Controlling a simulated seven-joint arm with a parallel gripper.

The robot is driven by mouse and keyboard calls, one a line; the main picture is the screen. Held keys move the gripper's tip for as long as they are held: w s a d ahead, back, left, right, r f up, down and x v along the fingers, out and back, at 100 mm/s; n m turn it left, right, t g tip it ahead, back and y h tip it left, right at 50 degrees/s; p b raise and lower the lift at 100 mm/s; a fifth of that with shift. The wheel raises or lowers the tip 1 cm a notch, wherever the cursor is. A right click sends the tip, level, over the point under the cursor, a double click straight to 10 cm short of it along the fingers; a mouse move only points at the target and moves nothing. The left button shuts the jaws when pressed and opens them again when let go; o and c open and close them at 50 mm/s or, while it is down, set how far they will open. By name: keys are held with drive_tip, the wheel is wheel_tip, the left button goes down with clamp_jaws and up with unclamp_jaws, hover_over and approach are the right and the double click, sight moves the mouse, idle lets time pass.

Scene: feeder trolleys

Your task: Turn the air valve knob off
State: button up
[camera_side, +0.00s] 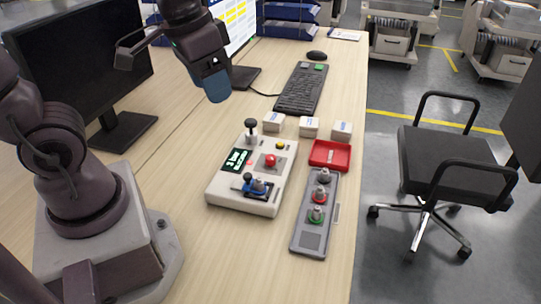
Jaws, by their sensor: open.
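The beige control box (222,198) sits on the wooden desk and carries a small green-lit display (239,158). A black ball-topped knob (251,124) stands on a short upright stem at its far edge. A red button (270,160) and a yellow button (281,146) are also on the box. My gripper (211,67) is open, above and behind the box, apart from it. Its fingertips are hard to make out.
A blue cup-like object (216,88) shows just below my gripper; contact is unclear. A grey tray (310,241) with several fittings and a red tray (330,154) lie right of the box. Small white boxes (309,127), a keyboard (302,88) and monitor (75,75) stand farther back.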

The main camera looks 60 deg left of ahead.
sight(271, 157)
drive_tip(key=w+a+f+m+g, duration=0.1)
drive_tip(key=w+a+f+m, duration=0.3)
drive_tip(key=w+f, duration=0.3)
drive_tip(key=w+a+f+m+g, duration=0.2)
drive_tip(key=w+a+f+m, duration=0.15)
drive_tip(key=w+f, duration=0.4)
drive_tip(key=f, duration=1.2)
drive_tip(key=shift+w+d, duration=0.15)
drive_tip(key=shift+w, duration=0.05)
drive_tip(key=c, duration=0.9)
